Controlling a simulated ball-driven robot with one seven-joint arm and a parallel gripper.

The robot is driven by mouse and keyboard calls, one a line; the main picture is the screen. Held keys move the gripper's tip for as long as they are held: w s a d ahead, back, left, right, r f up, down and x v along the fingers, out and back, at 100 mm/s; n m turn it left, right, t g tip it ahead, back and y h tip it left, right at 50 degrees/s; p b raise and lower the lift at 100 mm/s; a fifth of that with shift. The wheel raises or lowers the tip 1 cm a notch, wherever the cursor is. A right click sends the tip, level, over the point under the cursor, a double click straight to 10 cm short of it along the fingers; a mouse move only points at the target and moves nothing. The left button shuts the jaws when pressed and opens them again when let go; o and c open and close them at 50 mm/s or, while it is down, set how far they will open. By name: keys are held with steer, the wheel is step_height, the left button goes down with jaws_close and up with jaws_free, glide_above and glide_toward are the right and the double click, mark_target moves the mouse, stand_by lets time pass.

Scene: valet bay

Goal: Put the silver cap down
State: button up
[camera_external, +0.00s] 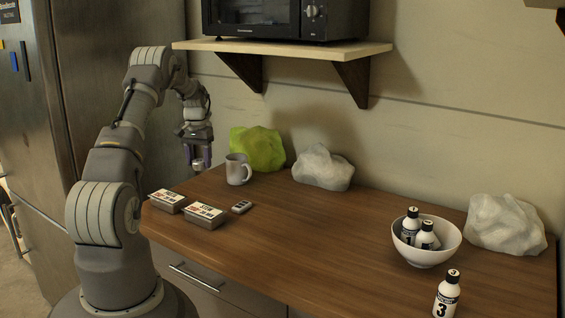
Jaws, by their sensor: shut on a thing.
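My gripper (198,158) is at the end of the raised arm, pointing down near the back left corner of the wooden counter (300,235). It is shut on the silver cap (198,167), a small pale grey piece low between the fingertips. The fingers hide part of the cap. It seems to be held above the counter, left of the grey mug (238,169); the exact height is hard to tell.
Two labelled tins (204,215) and a small grey remote-like item (241,207) lie at the front left. A white bowl (427,254) holds bottles; another bottle (446,296) stands nearby. The counter's middle is clear.

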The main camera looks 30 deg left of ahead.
mark_target(196, 193)
steer(key=shift+s+a+r, duration=0.1)
steer(key=shift+a, duration=0.8)
steer(key=shift+s+a+f+n, duration=0.1)
steer(key=shift+a+f+n, duration=0.1)
steer(key=shift+a+n, duration=0.1)
step_height(196, 193, down, 9)
steer(key=b, duration=0.2)
steer(key=shift+f+b, duration=0.2)
steer(key=shift+b, duration=0.15)
steer(key=shift+f, duration=0.1)
steer(key=o, duration=1.1)
steer(key=shift+c, duration=0.2)
step_height(196, 193, up, 12)
steer(key=p, duration=0.3)
